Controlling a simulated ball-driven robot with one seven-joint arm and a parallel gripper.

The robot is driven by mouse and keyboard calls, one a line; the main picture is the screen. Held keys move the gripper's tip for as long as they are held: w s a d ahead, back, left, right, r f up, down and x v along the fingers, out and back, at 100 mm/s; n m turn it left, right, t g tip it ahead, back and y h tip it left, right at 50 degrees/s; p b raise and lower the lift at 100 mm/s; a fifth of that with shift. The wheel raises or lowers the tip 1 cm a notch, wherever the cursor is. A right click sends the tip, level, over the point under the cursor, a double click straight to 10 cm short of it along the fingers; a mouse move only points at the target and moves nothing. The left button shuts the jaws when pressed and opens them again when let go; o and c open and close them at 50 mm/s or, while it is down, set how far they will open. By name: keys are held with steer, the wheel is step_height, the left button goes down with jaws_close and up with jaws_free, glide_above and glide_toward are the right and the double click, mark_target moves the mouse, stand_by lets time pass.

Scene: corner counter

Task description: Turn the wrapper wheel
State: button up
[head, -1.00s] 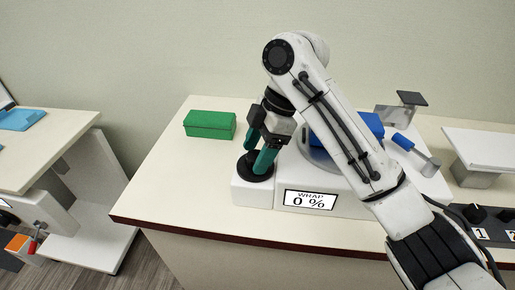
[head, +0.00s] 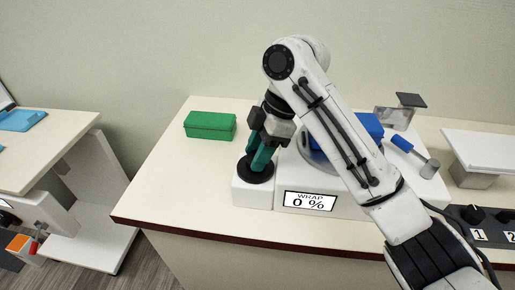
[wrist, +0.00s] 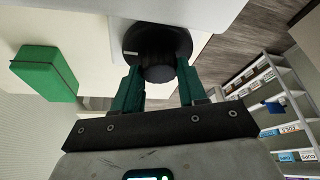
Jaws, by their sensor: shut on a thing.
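The wrapper wheel (head: 246,177) is a black disc with a knob, on a low white block at the left of the wrapper. The wrapper (head: 278,194) is white, and its display (head: 309,201) reads "WRAP 0 %". My gripper (head: 259,164) points down at the wheel with its teal fingers close together, shut on the knob. In the wrist view, the wheel (wrist: 132,38) is ahead of my gripper (wrist: 159,76), with a finger on each side of the black knob (wrist: 158,66). A blue block (head: 370,124) on the wrapper is partly hidden by my arm.
A green box (head: 210,125) lies on the counter behind and left of the wheel. A blue-handled tool (head: 404,143) lies on the wrapper's right side. A panel with knobs (head: 476,217) is at the right. The counter's left front (head: 180,190) is clear.

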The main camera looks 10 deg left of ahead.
steer(key=m+p, duration=0.1)
steer(key=p, duration=0.1)
steer(key=m+t+p, duration=0.1)
steer(key=m+p, duration=0.1)
steer(key=m+t+p, duration=0.1)
steer(key=m+p, duration=0.1)
steer(key=shift+s+r, duration=0.15)
steer(key=shift+r, duration=0.15)
steer(key=m+t+p, duration=0.1)
steer(key=m+p, duration=0.2)
steer(key=m+t+p, duration=0.1)
steer(key=m+p, duration=0.2)
steer(key=shift+s+h, duration=0.1)
steer(key=shift+h, duration=0.2)
steer(key=m+p, duration=0.2)
steer(key=m+t+h+p, duration=0.1)
steer(key=m+p, duration=0.2)
steer(key=shift+a+t, duration=0.15)
steer(key=shift+t, duration=0.15)
steer(key=m+h, duration=0.1)
steer(key=m, duration=0.1)
steer(key=m+h+p, duration=0.1)
steer(key=m, duration=0.2)
steer(key=shift+f+t, duration=0.2)
steer(key=shift+t, duration=0.1)
steer(key=o, duration=1.1)
steer(key=shift+c, duration=0.2)
